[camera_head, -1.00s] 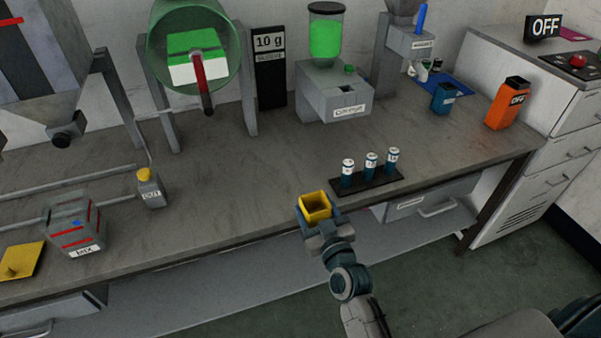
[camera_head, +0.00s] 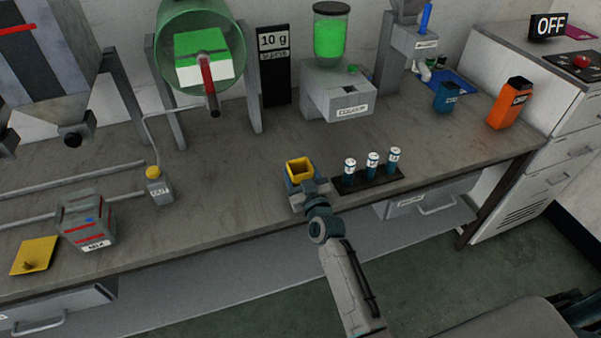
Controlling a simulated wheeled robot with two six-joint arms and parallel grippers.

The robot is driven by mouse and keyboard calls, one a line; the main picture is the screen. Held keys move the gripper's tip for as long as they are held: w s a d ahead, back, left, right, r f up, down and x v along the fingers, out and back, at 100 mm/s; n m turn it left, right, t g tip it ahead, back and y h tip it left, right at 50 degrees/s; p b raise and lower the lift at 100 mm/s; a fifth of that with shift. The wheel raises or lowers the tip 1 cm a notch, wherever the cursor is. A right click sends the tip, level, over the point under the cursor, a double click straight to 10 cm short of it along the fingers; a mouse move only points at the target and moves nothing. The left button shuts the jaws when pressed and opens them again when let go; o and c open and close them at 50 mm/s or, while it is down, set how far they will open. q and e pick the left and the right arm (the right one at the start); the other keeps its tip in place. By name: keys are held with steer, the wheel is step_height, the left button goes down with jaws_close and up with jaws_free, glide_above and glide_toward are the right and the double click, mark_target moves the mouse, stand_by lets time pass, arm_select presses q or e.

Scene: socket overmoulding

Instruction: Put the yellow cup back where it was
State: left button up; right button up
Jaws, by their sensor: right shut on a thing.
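The yellow cup (camera_head: 300,168) is square, open at the top and looks upright. My right gripper (camera_head: 301,180) is shut on it and holds it over the front part of the bench, just left of the black rack. The gripper hides the cup's lower part, so I cannot tell whether it touches the bench. A flat yellow plate (camera_head: 35,256) with a small knob lies at the bench's far left. My left gripper is not in view.
A black rack (camera_head: 384,178) with three blue vials stands close right of the cup. The grey MIX box (camera_head: 87,222) and the OUT bottle (camera_head: 158,187) stand to the left. The green-filled dispenser (camera_head: 337,88) is behind. The bench (camera_head: 225,190) between bottle and cup is clear.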

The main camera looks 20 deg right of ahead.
steer(key=shift+r, duration=0.1)
steer(key=shift+f, duration=0.25)
steer(key=o, duration=1.5)
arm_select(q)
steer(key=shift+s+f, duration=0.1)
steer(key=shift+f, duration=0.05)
arm_select(e)
steer(key=shift+r, duration=0.1)
steer(key=shift+r, duration=0.2)
steer(key=s+b, duration=0.1)
steer(key=s, duration=0.2)
steer(key=s+b, duration=0.1)
steer(key=s, duration=0.2)
steer(key=s+f+b, duration=0.1)
steer(key=s, duration=0.2)
steer(key=shift+s+d, duration=0.15)
steer(key=shift+s, duration=0.25)
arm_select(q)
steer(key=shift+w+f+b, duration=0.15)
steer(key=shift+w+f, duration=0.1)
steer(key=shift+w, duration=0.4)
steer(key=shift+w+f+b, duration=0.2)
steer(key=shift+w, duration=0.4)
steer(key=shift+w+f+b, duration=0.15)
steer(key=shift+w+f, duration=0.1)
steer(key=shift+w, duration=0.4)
arm_select(e)
steer(key=shift+s+r, duration=0.25)
steer(key=shift+s, duration=0.9)
